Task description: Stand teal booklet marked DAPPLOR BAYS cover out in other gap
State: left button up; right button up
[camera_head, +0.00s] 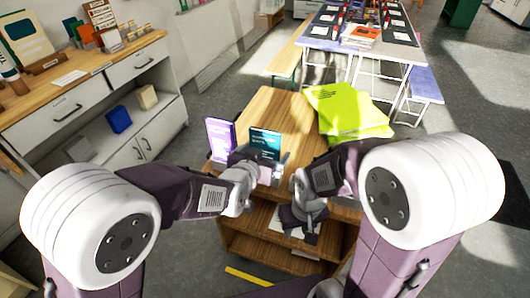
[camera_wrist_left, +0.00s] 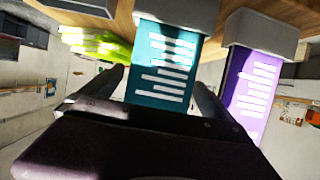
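The teal booklet (camera_head: 265,142) stands upright on the wooden desk (camera_head: 282,103), its lettering facing me. In the left wrist view, which is upside down, the booklet (camera_wrist_left: 162,62) has its foot at a grey block-shaped holder (camera_wrist_left: 178,12). My left gripper (camera_head: 262,172) is just in front of it. In the left wrist view its fingers (camera_wrist_left: 159,76) are apart on either side of the booklet, with little room at the edges. A purple booklet (camera_head: 220,139) stands to its left in another grey holder (camera_wrist_left: 262,30). My right gripper (camera_head: 303,222) is low at the desk front; its fingers are unclear.
Bright yellow-green sheets (camera_head: 345,110) lie on the desk's right side. A white-drawered cabinet (camera_head: 75,108) stands at the left. A dark block (camera_wrist_left: 85,5) shows beside the teal booklet's holder in the left wrist view. Long tables (camera_head: 362,45) stand behind.

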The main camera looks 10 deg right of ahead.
pick_arm(q)
jog(key=v, duration=0.9)
jog(key=shift+s+f+p, duration=0.25)
jog(key=shift+s+p, duration=0.05)
jog(key=shift+p, duration=0.1)
jog(key=shift+d, duration=0.15)
